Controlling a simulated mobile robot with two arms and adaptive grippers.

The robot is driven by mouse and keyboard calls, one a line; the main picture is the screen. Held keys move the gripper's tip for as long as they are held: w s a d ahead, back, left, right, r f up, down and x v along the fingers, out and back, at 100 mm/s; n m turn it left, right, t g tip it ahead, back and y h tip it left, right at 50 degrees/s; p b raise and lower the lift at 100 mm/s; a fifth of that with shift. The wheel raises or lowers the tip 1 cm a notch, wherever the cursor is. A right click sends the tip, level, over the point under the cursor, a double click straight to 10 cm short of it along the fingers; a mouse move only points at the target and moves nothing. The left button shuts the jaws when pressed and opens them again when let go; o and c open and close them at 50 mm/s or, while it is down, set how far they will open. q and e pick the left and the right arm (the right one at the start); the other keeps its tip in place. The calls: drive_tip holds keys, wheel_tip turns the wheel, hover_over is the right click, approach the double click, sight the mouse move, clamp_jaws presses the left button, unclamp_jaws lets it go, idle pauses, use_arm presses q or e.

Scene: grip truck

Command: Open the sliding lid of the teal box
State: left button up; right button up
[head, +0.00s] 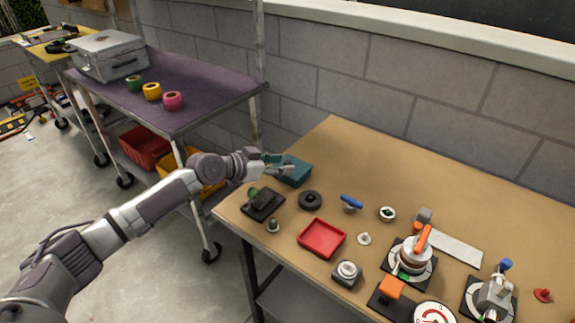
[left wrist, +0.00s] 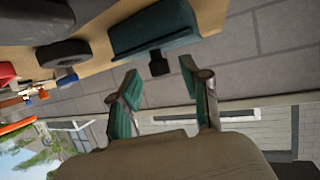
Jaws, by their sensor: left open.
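The teal box (head: 295,171) stands near the left back corner of the wooden table, partly behind my left gripper in the head view. My left gripper (head: 279,164) is open, at the box's left side. In the left wrist view the teal box (left wrist: 150,27) is ahead of the fingertips, with a small dark tab (left wrist: 158,64) sticking out toward them. The open teal-padded fingers (left wrist: 160,82) point at this tab, with the tab apart from both pads. How far the lid is open cannot be told. My right gripper is not in view.
The table (head: 340,145) also holds a black ring (head: 310,200), a red tray (head: 321,238), a black block with a green knob (head: 263,203) and several fixtures with handles at the right. A purple cart (head: 200,85) stands at the left. The back of the table is clear.

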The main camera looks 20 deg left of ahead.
use_arm(q)
drive_tip(key=shift+b+x, duration=0.3)
drive_tip(key=shift+x, duration=1.15)
drive_tip(key=shift+c, duration=0.4)
clamp_jaws()
